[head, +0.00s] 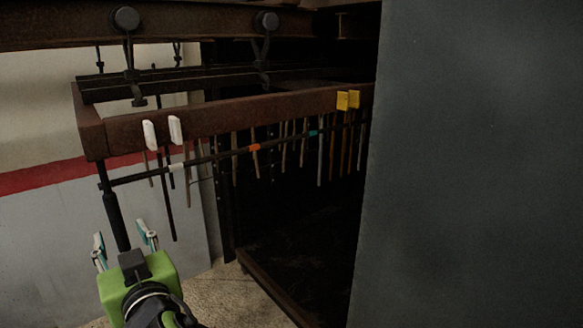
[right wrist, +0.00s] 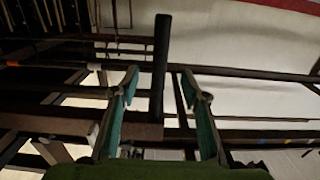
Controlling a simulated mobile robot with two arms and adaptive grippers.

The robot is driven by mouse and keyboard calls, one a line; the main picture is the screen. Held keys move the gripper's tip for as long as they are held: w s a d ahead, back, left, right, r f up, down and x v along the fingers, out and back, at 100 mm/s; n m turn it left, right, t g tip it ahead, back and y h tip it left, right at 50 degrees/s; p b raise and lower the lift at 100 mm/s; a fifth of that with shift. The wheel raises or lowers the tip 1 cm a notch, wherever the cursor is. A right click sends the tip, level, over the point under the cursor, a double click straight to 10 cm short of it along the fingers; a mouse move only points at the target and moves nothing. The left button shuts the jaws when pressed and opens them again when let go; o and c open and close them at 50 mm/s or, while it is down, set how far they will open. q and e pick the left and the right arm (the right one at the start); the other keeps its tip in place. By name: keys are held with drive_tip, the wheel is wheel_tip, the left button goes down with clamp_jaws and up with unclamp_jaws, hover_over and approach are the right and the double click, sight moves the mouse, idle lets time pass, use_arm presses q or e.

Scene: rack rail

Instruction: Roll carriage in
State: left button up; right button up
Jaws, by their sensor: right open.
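The carriage is a reddish-brown frame (head: 220,114) hanging from a dark overhead rail (head: 70,27) by black rollers and hangers (head: 130,60). Several thin rods hang below it. A dark upright handle (head: 114,215) hangs from its near left corner. My right gripper (head: 123,240) is open and empty, at the handle's lower end in the head view. In the right wrist view the handle (right wrist: 161,65) stands between the spread teal fingers (right wrist: 159,80), touching neither visibly; its depth is unclear. The carriage's far end is hidden behind a grey panel. My left gripper is out of view.
A large grey panel (head: 480,160) fills the right side. A dark opening with a low brown-edged floor (head: 310,240) lies under and behind the carriage. A pale wall with a red stripe (head: 45,178) stands at left. Speckled floor (head: 225,295) is clear below.

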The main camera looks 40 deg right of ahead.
sight(117, 223)
drive_tip(key=w, duration=0.4)
drive_tip(key=shift+w+a, duration=0.1)
drive_tip(key=shift+w, duration=0.4)
drive_tip(key=shift+w+b, duration=0.3)
drive_tip(key=shift+w, duration=0.75)
